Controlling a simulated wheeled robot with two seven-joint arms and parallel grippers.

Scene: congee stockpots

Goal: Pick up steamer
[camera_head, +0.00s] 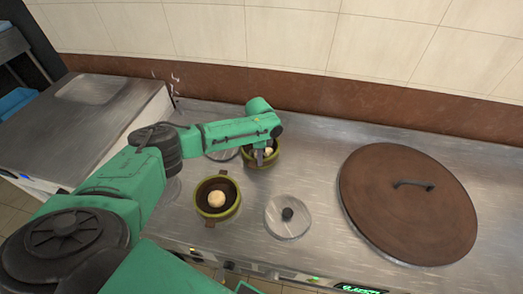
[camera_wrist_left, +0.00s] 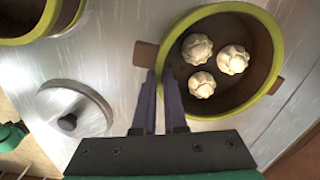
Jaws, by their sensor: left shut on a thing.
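A round steamer (camera_head: 264,166) with a yellow-green rim and dark inside stands on the metal counter below my left gripper (camera_head: 261,156); the arm hides part of it. In the left wrist view the same steamer (camera_wrist_left: 270,30) holds three white buns (camera_wrist_left: 201,67) and has brown side handles. The fingers of my left gripper (camera_wrist_left: 159,78) are close together at its near side, by one handle (camera_wrist_left: 146,54), shut on its edge. A second steamer (camera_head: 232,208) with a bun (camera_head: 216,198) stands nearer the front. My right gripper is not in view.
A clear lid with a dark knob (camera_head: 288,215) lies right of the second steamer. A large brown lid (camera_head: 408,205) takes up the right side. The tiled wall (camera_head: 300,40) bounds the back.

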